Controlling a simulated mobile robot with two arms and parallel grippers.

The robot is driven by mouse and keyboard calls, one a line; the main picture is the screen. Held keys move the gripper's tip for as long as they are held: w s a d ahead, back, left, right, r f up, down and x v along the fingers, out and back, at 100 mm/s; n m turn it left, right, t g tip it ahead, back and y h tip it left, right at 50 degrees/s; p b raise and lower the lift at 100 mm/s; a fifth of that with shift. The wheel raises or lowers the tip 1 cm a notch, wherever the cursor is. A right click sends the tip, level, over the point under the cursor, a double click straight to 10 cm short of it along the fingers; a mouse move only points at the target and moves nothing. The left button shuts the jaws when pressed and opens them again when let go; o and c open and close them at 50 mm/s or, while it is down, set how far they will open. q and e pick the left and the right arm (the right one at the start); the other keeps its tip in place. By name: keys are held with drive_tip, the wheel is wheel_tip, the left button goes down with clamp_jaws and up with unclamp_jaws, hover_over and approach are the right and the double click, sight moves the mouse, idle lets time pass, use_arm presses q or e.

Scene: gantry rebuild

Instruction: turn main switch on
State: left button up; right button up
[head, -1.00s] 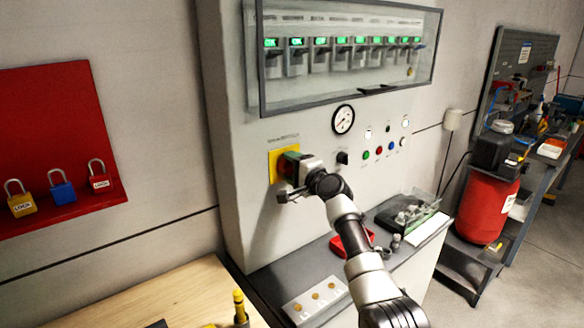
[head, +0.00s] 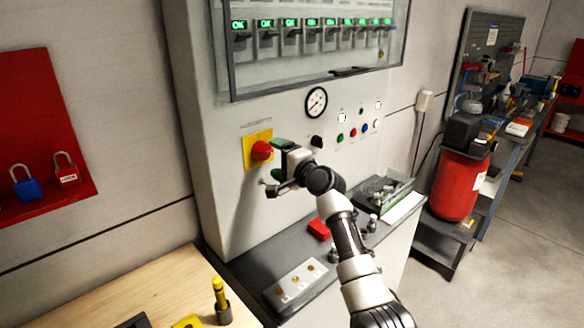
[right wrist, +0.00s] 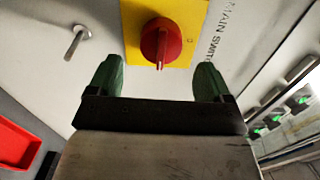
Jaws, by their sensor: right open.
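The main switch is a red rotary knob (head: 262,151) on a yellow plate (head: 250,160) on the grey cabinet front. In the right wrist view the knob (right wrist: 161,43) sits at top centre, its raised grip running up and down the picture, beside printed "MAIN SWITCH" lettering. My right gripper (head: 275,165) is just off the panel, to the right of the knob in the head view. Its green-tipped fingers (right wrist: 158,76) are apart, with nothing between them, and the knob lies beyond them. My left gripper is not in view.
Above is a glazed case with a row of breakers (head: 310,35) with green displays. A gauge (head: 316,102) and small coloured buttons are right of the switch. A metal peg (right wrist: 78,40) sticks out near the plate.

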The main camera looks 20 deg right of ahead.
drive_tip(key=shift+b+v, duration=0.55)
drive_tip(key=shift+v, duration=2.4)
